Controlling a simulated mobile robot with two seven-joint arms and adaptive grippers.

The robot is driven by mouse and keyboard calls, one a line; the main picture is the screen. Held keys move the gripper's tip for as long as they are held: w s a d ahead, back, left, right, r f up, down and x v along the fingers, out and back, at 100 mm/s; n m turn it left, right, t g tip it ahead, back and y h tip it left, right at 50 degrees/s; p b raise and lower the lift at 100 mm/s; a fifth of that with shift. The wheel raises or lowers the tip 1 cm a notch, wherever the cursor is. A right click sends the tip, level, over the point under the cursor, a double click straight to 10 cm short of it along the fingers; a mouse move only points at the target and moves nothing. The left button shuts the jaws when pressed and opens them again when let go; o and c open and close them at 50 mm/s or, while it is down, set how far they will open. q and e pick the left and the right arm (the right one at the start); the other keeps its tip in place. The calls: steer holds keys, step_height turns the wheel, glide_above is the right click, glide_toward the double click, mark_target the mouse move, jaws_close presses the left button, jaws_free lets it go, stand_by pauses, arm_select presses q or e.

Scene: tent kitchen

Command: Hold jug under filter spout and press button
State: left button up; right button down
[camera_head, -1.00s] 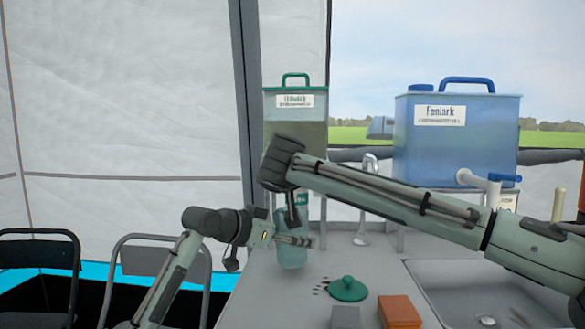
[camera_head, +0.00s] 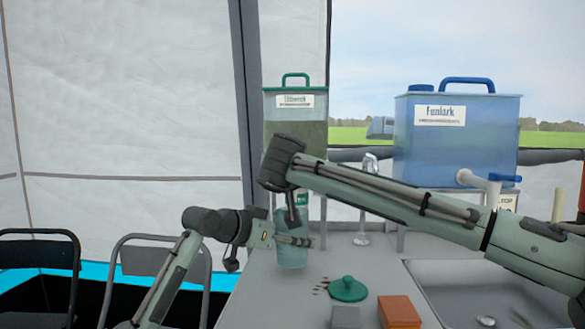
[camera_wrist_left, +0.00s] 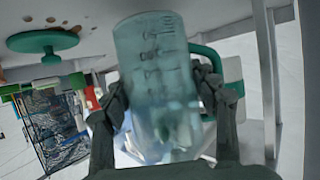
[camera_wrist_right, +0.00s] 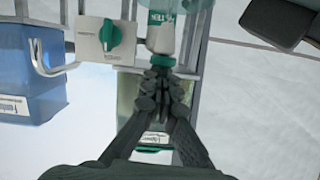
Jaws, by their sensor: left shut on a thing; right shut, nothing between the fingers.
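The clear teal-tinted jug (camera_head: 292,254) is upright below the green-lidded filter tank (camera_head: 296,135), near the counter's left edge. My left gripper (camera_head: 290,240) is shut on it; the left wrist view shows the marked jug (camera_wrist_left: 155,60) between the fingers (camera_wrist_left: 160,105). My right gripper (camera_head: 293,222) is shut and empty, just above the jug in the head view. In the right wrist view its closed fingertips (camera_wrist_right: 162,78) are at the teal-ended white spout piece (camera_wrist_right: 161,38). I cannot tell whether they touch it. The button is not clearly seen.
A blue tank (camera_head: 457,140) with a tap stands at the right, above the sink (camera_head: 470,300). A green lid (camera_head: 348,289), an orange block (camera_head: 399,311) and a grey block (camera_head: 346,317) lie on the counter. My right arm crosses over the counter.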

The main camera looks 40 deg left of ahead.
steer(key=shift+f, duration=0.55)
arm_select(q)
steer(key=shift+w+a+f, duration=0.15)
steer(key=shift+w+f, duration=0.05)
arm_select(e)
steer(key=s+d+r, duration=0.5)
steer(key=s+r, duration=0.2)
steer(key=s, duration=0.1)
steer(key=shift+d+r, duration=0.25)
steer(key=shift+r, duration=0.05)
arm_select(q)
steer(key=shift+s+r, duration=0.1)
stand_by(0.4)
